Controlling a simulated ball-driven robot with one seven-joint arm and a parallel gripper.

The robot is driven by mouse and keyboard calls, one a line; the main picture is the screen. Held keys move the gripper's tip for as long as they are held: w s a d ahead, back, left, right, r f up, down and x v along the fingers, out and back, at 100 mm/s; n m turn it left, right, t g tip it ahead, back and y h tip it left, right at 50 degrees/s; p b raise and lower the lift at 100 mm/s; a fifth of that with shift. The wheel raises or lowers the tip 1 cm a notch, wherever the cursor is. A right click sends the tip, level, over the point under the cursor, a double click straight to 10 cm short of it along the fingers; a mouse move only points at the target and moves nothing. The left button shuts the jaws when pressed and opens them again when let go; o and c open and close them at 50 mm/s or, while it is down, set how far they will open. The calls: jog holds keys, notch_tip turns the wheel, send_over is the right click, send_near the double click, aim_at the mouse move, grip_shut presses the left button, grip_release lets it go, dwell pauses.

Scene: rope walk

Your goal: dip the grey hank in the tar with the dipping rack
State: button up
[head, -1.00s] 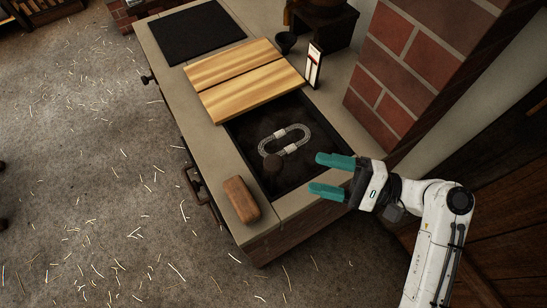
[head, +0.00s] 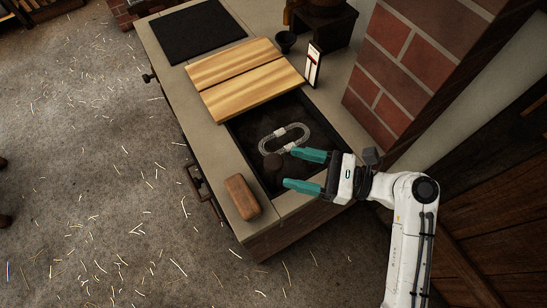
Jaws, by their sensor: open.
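The grey hank (head: 284,138) is a pale oval loop with two white bands. It lies in the dark basin (head: 240,128) sunk in the counter. A dark brown knob (head: 273,162) stands at the hank's near end; it looks like the dipping rack's handle, but the rest of the rack is too dark to make out. I cannot tell the tar's surface from the dark basin inside. My gripper (head: 291,169) has two teal fingers, open and empty, over the basin's right side. The fingertips point left, just right of the knob in the picture, with one finger above and one below its level.
A wooden board lid (head: 247,78) covers the counter behind the basin. A brown block (head: 242,197) lies on the near left rim. A small upright card (head: 313,65) and a dark cup (head: 286,42) stand behind. A brick pillar (head: 400,70) rises at the right.

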aim_at(273, 161)
jog(key=a, duration=0.3)
jog(key=w+a, duration=0.1)
jog(key=a, duration=0.1)
jog(key=shift+w+a, duration=0.1)
jog(key=shift+a, duration=0.3)
grip_shut()
